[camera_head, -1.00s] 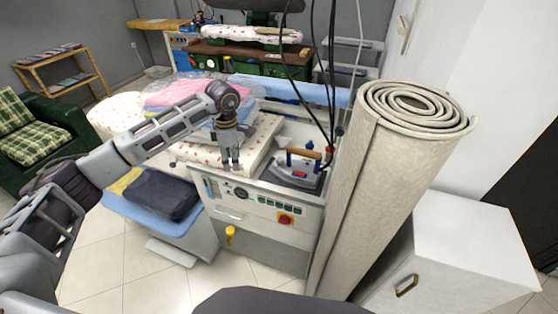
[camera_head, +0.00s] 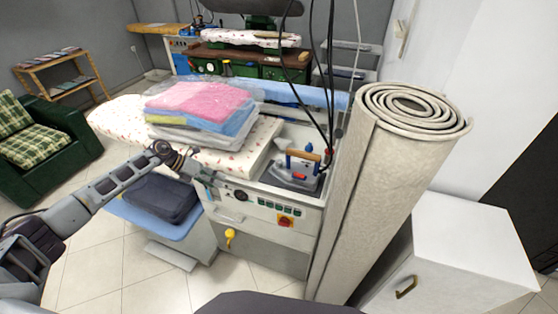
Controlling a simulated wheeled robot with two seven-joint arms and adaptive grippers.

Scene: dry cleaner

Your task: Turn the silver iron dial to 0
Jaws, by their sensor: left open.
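The silver iron (camera_head: 303,168) with a wooden handle rests in the sunken tray on top of the ironing station (camera_head: 262,208). Small red and blue parts show on it. Its dial is too small to tell, so its setting cannot be read. My left gripper (camera_head: 207,178) is open and empty at the front left corner of the station, left of the iron and well apart from it. Its fingers are small and hard to make out. My right gripper is not in view.
Folded clothes (camera_head: 202,101) lie on the board behind. A tall rolled carpet (camera_head: 373,190) stands close right of the iron. Dark cables hang above it.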

